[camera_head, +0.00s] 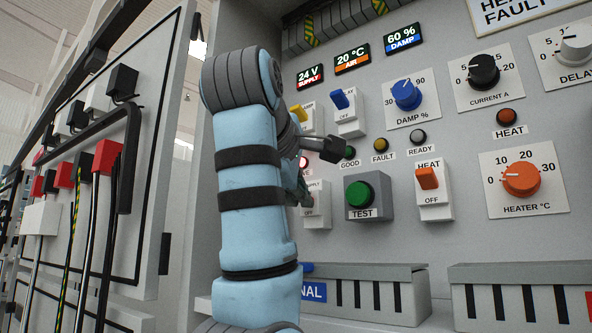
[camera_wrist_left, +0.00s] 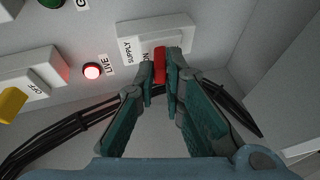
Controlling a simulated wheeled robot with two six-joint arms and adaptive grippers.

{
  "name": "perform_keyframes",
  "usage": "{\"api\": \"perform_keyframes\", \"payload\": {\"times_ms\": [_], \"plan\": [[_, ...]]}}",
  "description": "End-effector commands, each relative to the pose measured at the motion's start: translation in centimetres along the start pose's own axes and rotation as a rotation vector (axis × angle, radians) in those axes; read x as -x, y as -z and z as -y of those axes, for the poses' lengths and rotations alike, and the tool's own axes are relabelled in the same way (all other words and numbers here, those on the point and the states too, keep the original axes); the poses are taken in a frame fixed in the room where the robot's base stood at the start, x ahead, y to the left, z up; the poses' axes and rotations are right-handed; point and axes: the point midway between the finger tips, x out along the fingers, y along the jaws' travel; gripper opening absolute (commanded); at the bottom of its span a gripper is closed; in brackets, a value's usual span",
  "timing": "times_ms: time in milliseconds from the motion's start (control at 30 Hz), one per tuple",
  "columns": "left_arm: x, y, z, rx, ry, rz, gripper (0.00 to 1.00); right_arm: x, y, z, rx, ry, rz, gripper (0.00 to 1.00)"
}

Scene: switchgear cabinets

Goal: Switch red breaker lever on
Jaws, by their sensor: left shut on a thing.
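The red breaker lever (camera_wrist_left: 159,62) is on a white switch plate (camera_wrist_left: 132,50) labelled SUPPLY in the wrist view. My left gripper (camera_wrist_left: 161,85) is shut on the lever, with one finger on each side of it. In the head view the same plate (camera_head: 318,207) reads OFF at its lower part. There my left gripper (camera_head: 304,188) reaches it from the left, and my arm and fingers hide the red lever. My right gripper is in neither view.
The red LIVE lamp (camera_wrist_left: 92,71) is lit beside the plate. A green TEST button (camera_head: 362,194) stands just to the right. A blue-lever breaker (camera_head: 346,110) is above, and an orange HEAT breaker (camera_head: 430,190) is farther right. Grey trunking (camera_head: 368,272) runs below.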

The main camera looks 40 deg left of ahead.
Motion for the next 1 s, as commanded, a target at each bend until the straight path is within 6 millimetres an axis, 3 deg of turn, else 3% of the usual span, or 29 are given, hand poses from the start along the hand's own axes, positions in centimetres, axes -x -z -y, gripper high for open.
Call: {"api": "perform_keyframes", "payload": {"times_ms": [33,200,800,833,900,1000], "plan": [[0.2,0.1,-0.8,-0.01,0.024,0.0,0.0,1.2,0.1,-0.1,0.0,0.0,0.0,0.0],[0.1,0.1,-1.0,-0.042,0.099,-0.001,0.0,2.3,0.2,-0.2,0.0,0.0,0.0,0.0],[-0.1,0.0,-0.8,-0.063,0.153,-0.001,0.0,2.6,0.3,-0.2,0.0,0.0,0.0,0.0],[-0.1,0.0,-0.8,-0.063,0.153,-0.001,0.11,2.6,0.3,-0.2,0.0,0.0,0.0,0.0],[-0.1,0.0,-0.8,-0.063,0.153,-0.001,0.23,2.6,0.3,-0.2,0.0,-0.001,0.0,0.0],[-0.1,0.0,-0.8,-0.063,0.153,-0.001,0.3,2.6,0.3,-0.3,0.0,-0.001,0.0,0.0]]}}
